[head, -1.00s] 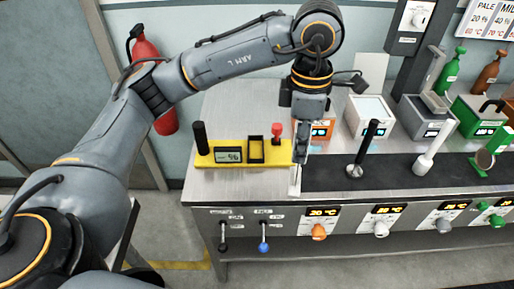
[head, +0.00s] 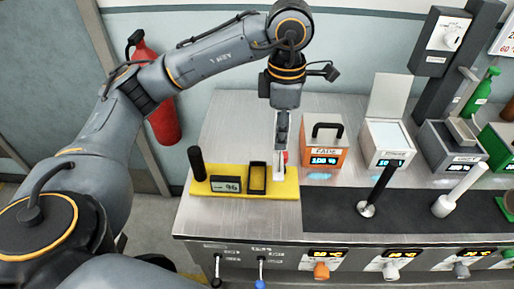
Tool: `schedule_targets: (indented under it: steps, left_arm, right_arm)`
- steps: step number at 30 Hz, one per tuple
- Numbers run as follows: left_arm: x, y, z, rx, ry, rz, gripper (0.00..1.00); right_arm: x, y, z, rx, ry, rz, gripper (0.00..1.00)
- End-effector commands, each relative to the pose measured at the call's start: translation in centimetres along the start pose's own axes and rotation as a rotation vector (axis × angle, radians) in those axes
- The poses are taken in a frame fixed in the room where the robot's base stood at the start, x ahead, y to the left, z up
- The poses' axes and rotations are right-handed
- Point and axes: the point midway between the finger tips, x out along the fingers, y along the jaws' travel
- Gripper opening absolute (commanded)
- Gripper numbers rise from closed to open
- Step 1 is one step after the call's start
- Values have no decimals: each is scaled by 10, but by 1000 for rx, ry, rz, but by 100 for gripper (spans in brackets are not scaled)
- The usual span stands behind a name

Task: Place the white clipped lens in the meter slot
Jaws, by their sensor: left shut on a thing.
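The yellow meter base (head: 285,190) lies on the steel bench. It carries a black post, a small display (head: 227,185), a black-framed slot (head: 257,177) and a red knob (head: 286,157) at its right. My left gripper (head: 280,150) points down over the right part of the base, just right of the slot. It is shut on the white clipped lens (head: 279,164), a narrow white strip below the fingers, largely hidden by them. The gripper partly covers the red knob. I cannot tell whether the lens touches the base. My right gripper is not in view.
An orange heater box (head: 325,160) with a black handle and a white box (head: 386,143) with a raised lid stand right of the meter. Black and white handled tools stand on the dark mat (head: 330,205). Bare bench lies behind the meter.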

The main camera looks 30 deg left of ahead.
Motion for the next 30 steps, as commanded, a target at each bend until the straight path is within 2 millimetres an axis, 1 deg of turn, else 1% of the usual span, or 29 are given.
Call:
schedule_targets:
  steps: [1, 2, 3, 6, 9, 12, 15, 17, 18, 22, 25, 30]
  left_arm:
    - [2, 8, -14, -10, 5, -1, 0]
    - [8, 10, -18, -7, 6, -2, 0]
    - [18, 13, -23, -6, 6, -4, 0]
    - [35, 21, -35, -6, 4, -2, 0]
    - [47, 26, -42, -3, 3, -1, 0]
    - [54, 29, -45, -1, 1, 1, 0]
    - [60, 32, -51, -2, 3, 0, 0]
    - [67, 34, -55, -2, 4, -1, 0]
    - [72, 33, -54, 0, 4, -2, 0]
    - [90, 33, -53, 1, 2, -2, 0]
    - [95, 34, -53, 0, 1, 2, 0]
    - [95, 34, -53, 0, 0, 2, 0]
  right_arm:
    - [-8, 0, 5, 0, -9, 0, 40]
    - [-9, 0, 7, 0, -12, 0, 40]
    - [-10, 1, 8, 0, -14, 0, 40]
    - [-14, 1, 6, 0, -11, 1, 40]
    - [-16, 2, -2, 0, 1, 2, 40]
    - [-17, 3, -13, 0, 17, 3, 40]
    - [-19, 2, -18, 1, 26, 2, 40]
    - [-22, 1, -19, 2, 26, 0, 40]
    - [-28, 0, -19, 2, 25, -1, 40]
    - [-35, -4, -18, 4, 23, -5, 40]
    - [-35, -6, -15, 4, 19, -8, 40]
    - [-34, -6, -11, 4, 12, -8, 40]
